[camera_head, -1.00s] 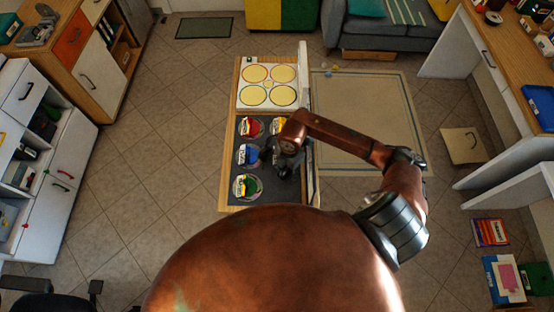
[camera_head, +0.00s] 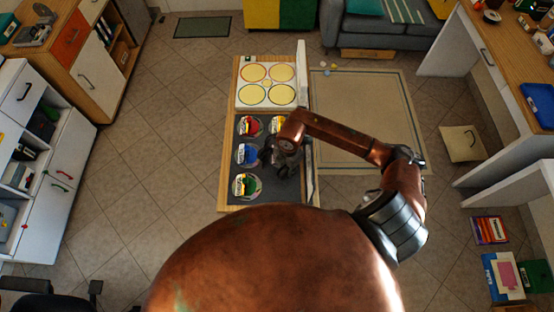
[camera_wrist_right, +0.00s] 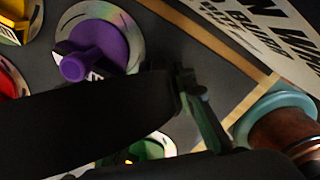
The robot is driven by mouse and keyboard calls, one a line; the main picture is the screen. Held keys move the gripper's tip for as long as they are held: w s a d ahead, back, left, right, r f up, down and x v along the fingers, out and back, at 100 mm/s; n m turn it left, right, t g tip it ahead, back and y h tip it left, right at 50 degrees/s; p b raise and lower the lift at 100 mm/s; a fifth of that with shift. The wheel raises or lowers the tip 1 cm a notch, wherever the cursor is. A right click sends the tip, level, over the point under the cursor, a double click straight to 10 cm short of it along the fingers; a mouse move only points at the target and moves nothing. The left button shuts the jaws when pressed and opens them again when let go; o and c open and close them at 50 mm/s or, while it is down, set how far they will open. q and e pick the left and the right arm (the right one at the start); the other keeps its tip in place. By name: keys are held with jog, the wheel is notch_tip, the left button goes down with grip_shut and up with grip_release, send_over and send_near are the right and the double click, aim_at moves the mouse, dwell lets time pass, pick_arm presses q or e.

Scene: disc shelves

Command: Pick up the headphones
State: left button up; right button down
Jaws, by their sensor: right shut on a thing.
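My right gripper (camera_head: 280,158) is low over the dark board (camera_head: 272,190), on its right half beside the blue-handled disc. In the right wrist view a wide black shape (camera_wrist_right: 90,122) crosses the picture and meets a dark greenish finger-like part (camera_wrist_right: 203,112). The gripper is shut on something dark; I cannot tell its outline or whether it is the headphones. No headphones show clearly elsewhere. A disc with a purple handle (camera_wrist_right: 100,48) lies just beyond the black shape. My left gripper is not in view.
Discs with red (camera_head: 250,126), blue (camera_head: 246,154) and green (camera_head: 246,186) handles lie on the board. A panel with yellow circles (camera_head: 268,105) adjoins it. A white upright panel (camera_head: 302,75) edges the right side. Tiled floor (camera_head: 150,170) is clear at left.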

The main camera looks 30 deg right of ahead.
jog(key=shift+r, duration=0.1)
jog(key=shift+r, duration=0.45)
notch_tip(320, 180, up, 2)
jog(key=shift+a+r, duration=0.15)
jog(key=shift+r, duration=0.1)
jog(key=s+a+r, duration=0.4)
jog(key=a+r, duration=0.5)
jog(key=a, duration=0.4)
jog(key=shift+r, duration=0.25)
